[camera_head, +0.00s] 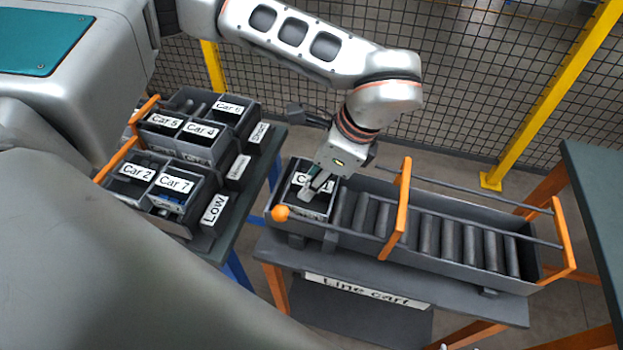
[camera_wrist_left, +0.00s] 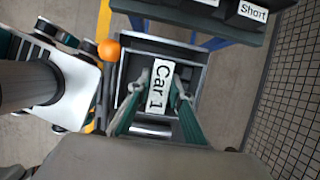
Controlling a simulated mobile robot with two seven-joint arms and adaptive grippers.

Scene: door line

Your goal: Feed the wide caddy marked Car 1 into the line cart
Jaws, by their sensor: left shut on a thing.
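The caddy marked Car 1 (camera_head: 297,200) is at the left end of the line cart (camera_head: 455,302), beside the first rollers. My left gripper (camera_head: 318,184) reaches down into it from above and partly covers its label. In the left wrist view, the Car 1 label (camera_wrist_left: 158,88) lies between the fingers of my left gripper (camera_wrist_left: 160,98). The gripper is shut on the caddy; the exact contact is hard to see. My right gripper is not in view.
The cart's rollers (camera_head: 450,240) to the right are empty, under orange frames (camera_head: 397,212) and thin rails. An orange ball (camera_head: 281,212) stands at the cart's front left. Caddies marked Car 2 (camera_head: 135,172), Car 7 and others fill a rack at left. A mesh fence stands behind.

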